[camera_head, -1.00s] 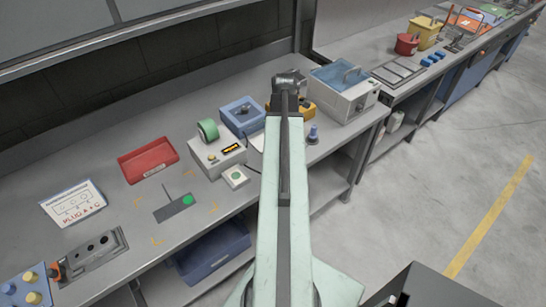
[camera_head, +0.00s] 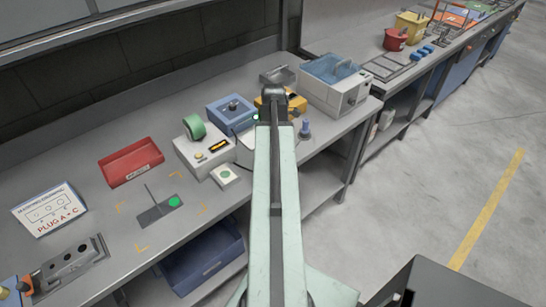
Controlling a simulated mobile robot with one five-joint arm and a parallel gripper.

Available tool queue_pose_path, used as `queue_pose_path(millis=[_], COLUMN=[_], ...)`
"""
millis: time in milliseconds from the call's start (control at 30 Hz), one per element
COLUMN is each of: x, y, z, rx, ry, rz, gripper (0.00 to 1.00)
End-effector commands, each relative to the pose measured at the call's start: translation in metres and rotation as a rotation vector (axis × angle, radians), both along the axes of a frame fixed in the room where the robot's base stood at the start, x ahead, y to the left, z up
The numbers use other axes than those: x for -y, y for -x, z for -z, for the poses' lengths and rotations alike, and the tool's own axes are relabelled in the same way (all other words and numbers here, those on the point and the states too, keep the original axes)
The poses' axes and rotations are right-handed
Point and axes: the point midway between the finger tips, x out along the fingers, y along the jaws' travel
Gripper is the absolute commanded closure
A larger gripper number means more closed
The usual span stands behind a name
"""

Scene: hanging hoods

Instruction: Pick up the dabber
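A small blue knobbed piece (camera_head: 305,129), which looks like the dabber, stands upright near the bench's front edge, just right of my arm. I cannot be sure that it is the dabber. My pale green arm reaches away over the bench, and the end of my arm, with my gripper (camera_head: 274,98), is left of and beyond the blue piece in the picture. They look apart. The fingers are hidden by the arm, so I cannot see whether they are open or shut, or hold anything.
A yellow item (camera_head: 265,101) is partly behind my arm's end. A blue box (camera_head: 230,112), a tape machine (camera_head: 205,150) and a white button box (camera_head: 225,176) lie left. A lidded bath (camera_head: 335,88) stands right. A red tray (camera_head: 131,162) lies farther left.

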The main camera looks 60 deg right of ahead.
Motion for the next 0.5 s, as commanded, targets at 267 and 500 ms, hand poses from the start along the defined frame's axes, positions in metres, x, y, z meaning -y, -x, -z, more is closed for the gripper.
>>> queue_pose_path(millis=[267, 500], x=[-0.0001, -0.0001], y=[-0.0006, -0.0011], z=[0.0095, 0.0094], rx=[0.000, 0.000], ry=[0.000, 0.000], rz=[-0.001, -0.002], gripper=[0.45, 1.00])
